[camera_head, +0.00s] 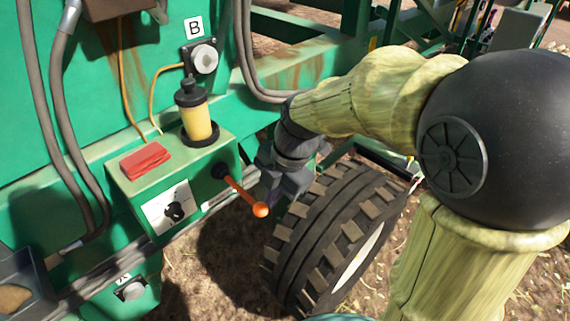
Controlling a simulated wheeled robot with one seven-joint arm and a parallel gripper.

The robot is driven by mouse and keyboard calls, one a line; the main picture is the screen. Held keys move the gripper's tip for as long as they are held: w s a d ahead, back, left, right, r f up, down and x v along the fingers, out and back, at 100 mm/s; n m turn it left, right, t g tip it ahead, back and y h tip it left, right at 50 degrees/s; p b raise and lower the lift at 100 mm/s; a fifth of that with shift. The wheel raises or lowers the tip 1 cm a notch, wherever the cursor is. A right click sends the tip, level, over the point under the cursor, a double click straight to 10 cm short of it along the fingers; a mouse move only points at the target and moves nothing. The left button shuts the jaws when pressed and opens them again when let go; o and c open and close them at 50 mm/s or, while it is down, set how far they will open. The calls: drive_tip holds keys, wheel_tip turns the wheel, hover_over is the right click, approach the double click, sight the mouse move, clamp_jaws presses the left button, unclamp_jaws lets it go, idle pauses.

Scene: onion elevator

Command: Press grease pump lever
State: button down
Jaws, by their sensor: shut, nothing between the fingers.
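The grease pump is a green box (128,194) with a clear, yellow-filled reservoir (198,122) under a black cap on its top. Its lever (238,190) is an orange rod that slopes down to the right from a black pivot and ends in an orange ball knob (261,210). My gripper (272,200) is dark grey and shut, with nothing held. It points down just to the right of the lever, close to the knob. I cannot tell whether it touches the lever.
A big black tyre (335,235) stands right below and beside my gripper. A red block (145,160) lies on the box, and a dial on a white plate (172,209) is on its front. Grey hoses (62,130) hang at left.

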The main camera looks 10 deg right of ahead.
drive_tip(key=v, duration=0.8)
drive_tip(key=shift+s+d, duration=0.2)
drive_tip(key=shift+s, duration=0.2)
drive_tip(key=shift+w+f, duration=0.1)
drive_tip(key=shift+f, duration=0.05)
